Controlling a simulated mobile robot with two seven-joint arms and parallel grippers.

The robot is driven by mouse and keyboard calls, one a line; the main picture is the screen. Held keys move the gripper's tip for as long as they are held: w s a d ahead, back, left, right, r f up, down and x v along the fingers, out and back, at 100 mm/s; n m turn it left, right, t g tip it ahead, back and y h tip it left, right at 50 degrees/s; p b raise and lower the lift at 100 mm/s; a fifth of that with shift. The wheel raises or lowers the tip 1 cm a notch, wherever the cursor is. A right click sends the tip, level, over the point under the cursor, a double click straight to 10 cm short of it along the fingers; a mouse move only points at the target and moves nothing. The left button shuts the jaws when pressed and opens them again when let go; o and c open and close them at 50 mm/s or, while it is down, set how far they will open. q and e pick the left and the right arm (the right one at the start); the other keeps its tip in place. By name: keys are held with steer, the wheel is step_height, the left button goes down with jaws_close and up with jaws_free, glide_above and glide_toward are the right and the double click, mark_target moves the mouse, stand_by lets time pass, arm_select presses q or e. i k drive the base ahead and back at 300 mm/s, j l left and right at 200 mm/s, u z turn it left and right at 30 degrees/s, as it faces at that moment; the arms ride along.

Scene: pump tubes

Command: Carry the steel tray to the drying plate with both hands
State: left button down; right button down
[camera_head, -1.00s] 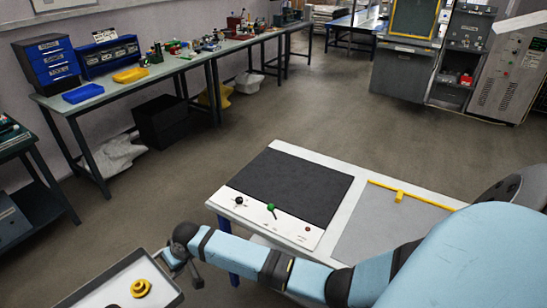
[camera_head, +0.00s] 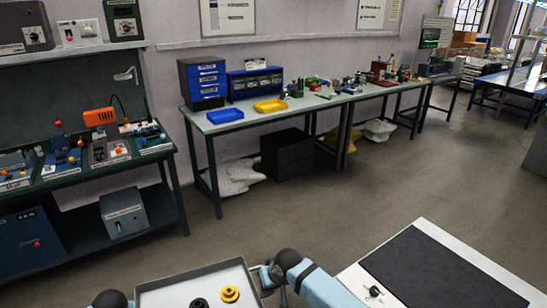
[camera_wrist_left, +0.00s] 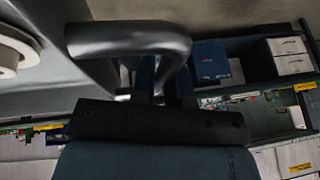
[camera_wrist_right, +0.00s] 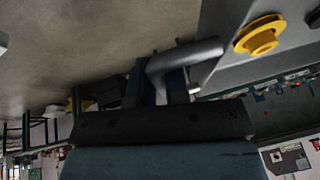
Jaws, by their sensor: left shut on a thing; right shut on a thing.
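The steel tray (camera_head: 165,291) is at the bottom of the head view, its front part cut off. It holds a yellow part (camera_head: 229,294) and a black part (camera_head: 199,302). My right gripper (camera_head: 273,279) is shut on the tray's right handle, a grey bar (camera_wrist_right: 183,60) in the right wrist view. My left gripper (camera_wrist_left: 150,95) is shut on the other handle (camera_wrist_left: 125,38); in the head view only a dark joint of that arm shows. The dark drying plate (camera_head: 435,268) lies on a white-topped table at the lower right, apart from the tray and cut off by the frame.
A dark shelf bench (camera_head: 90,170) with devices is at the left. The floor (camera_head: 310,215) between benches and tray is clear.

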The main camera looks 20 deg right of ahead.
mark_target(442, 281)
steer(key=i+z, duration=0.55)
steer(key=z, duration=0.15)
steer(key=i+z, duration=0.25)
steer(key=z, duration=0.15)
steer(key=i+z, duration=0.45)
steer(key=z, duration=0.3)
steer(key=i+z, duration=0.15)
steer(key=z, duration=0.65)
